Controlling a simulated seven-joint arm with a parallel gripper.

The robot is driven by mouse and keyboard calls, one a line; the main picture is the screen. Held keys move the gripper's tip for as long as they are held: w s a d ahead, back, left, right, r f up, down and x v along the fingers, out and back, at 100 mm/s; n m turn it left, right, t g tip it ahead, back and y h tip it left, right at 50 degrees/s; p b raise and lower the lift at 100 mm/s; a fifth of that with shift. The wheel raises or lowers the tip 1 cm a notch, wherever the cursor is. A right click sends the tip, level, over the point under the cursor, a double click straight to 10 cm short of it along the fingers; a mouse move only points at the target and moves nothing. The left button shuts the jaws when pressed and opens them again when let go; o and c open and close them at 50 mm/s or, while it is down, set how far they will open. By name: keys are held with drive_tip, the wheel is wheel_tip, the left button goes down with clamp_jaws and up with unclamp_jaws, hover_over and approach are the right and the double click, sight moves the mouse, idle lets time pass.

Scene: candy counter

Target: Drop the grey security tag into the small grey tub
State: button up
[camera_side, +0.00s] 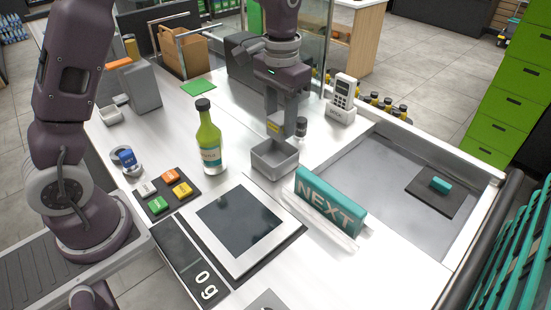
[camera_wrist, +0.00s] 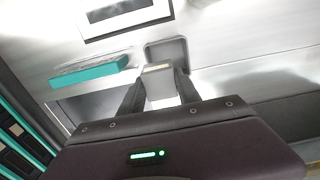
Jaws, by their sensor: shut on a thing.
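My gripper (camera_side: 281,128) points down just above the back part of the small grey tub (camera_side: 275,170) in the side view. In the wrist view its fingers (camera_wrist: 160,92) are closed on a pale grey block with a yellowish end, the grey security tag (camera_wrist: 161,88). In the side view the fingers mostly hide the tag. The tub is open-topped and square and stands on the white counter. It also shows in the wrist view (camera_wrist: 180,46), beyond the tag, which covers part of it.
A green bottle (camera_side: 209,145) stands left of the tub. A teal NEXT divider (camera_side: 330,202) lies to its right front, and a scale plate (camera_side: 238,222) lies in front. A card terminal (camera_side: 343,95) stands behind right. A sunken grey area (camera_side: 390,185) lies further right.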

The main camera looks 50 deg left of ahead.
drive_tip(key=shift+f, duration=1.25)
drive_tip(key=o, duration=1.1)
drive_tip(key=shift+c, duration=0.2)
drive_tip(key=shift+r, duration=0.1)
wheel_tip(320, 180, up, 7)
drive_tip(key=s+r+t, duration=0.2)
drive_tip(key=s+r, duration=0.4)
drive_tip(key=s, duration=0.2)
drive_tip(key=s+t, duration=0.3)
drive_tip(key=s, duration=1.4)
drive_tip(key=shift+s+d+t, duration=0.15)
drive_tip(key=shift+s+t, duration=0.05)
drive_tip(key=shift+t, duration=0.1)
